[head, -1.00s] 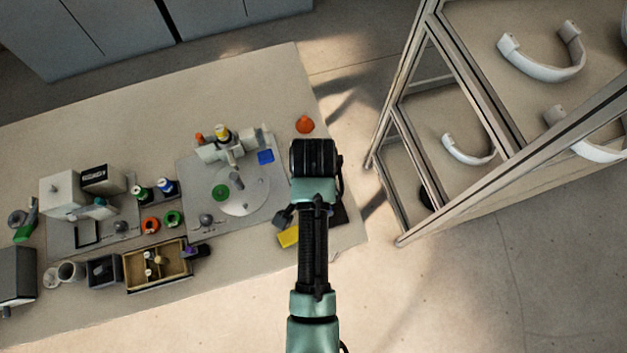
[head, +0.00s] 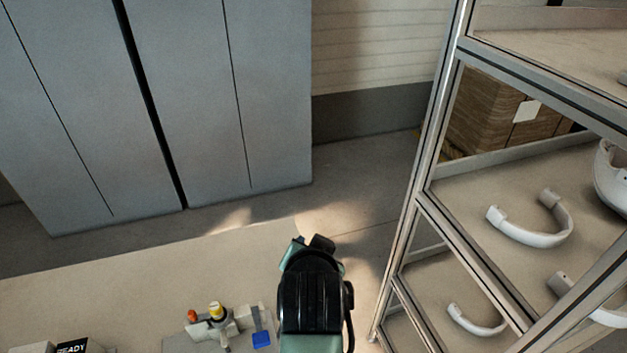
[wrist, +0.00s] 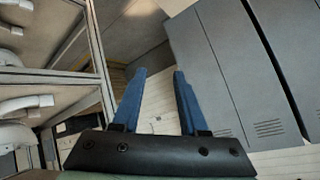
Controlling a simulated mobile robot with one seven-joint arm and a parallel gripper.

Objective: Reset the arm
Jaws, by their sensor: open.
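My arm rises from the bottom middle of the head view, its black and green wrist (head: 312,290) over the table's right end. My gripper (wrist: 157,72) shows in the wrist view with two blue fingers apart and nothing between them. It points towards the wall and the grey cabinets (wrist: 225,70), away from the table. In the head view the fingers are hidden behind the wrist.
A metal-framed rack (head: 408,225) with white curved helmet parts (head: 530,228) stands close on the right. The table (head: 110,285) holds a fixture with a yellow-topped piece (head: 216,310) and a blue block (head: 262,339). Grey cabinets (head: 215,95) stand behind.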

